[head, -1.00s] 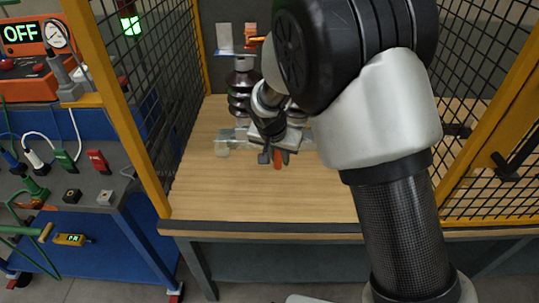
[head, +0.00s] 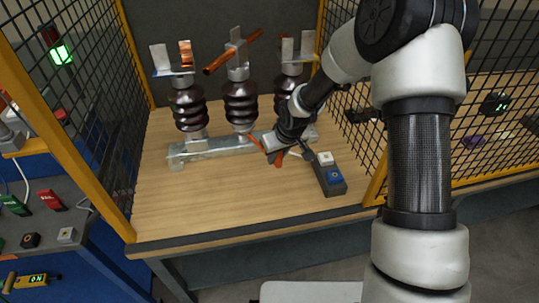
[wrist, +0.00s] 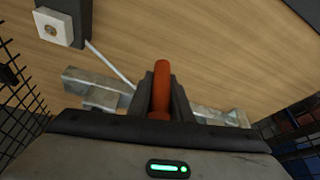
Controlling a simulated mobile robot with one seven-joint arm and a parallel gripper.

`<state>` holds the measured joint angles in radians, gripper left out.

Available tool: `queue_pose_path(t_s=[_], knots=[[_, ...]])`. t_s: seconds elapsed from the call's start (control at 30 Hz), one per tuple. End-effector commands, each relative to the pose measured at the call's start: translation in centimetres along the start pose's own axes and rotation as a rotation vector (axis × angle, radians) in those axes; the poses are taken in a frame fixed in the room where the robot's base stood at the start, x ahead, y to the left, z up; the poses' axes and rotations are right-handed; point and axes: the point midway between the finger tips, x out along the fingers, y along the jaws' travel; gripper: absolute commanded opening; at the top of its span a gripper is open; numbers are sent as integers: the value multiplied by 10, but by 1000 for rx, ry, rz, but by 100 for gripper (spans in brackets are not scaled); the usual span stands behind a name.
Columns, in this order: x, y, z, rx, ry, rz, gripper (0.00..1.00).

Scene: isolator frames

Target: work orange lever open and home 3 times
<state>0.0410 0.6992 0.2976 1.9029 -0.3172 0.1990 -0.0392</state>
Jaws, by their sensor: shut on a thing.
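The orange lever (wrist: 162,88) stands between my gripper's two dark fingers (wrist: 162,100) in the wrist view, and the fingers are shut on it. In the head view my gripper (head: 272,158) is low in front of the isolator's grey metal base (head: 212,148), and part of the orange lever (head: 279,156) shows beside the fingers. The isolator has three dark brown ribbed insulators, the middle one (head: 240,104) carrying a copper bar (head: 232,52). The bar lies slanted, with its ends apart from the upright plates on the side insulators. My gripper hides part of the lever's mount.
Mesh panels with yellow posts (head: 126,178) enclose the table sides. The front left tabletop is clear.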

Motion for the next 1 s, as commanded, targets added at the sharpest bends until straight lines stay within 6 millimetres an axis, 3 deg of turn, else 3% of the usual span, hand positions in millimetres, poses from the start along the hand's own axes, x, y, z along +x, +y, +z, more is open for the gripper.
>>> queue_pose_path(t_s=[0.2, 0.57, 0.6, 0.67, 1.0], knots=[[0, 12, -3, 13, 6, 8, 0], [0, 15, -3, 16, 8, 12, 0], [0, 15, -3, 16, 8, 12, 27], [0, 14, -3, 15, 7, 11, 37], [-2, 10, -3, 10, 4, 6, 37]])
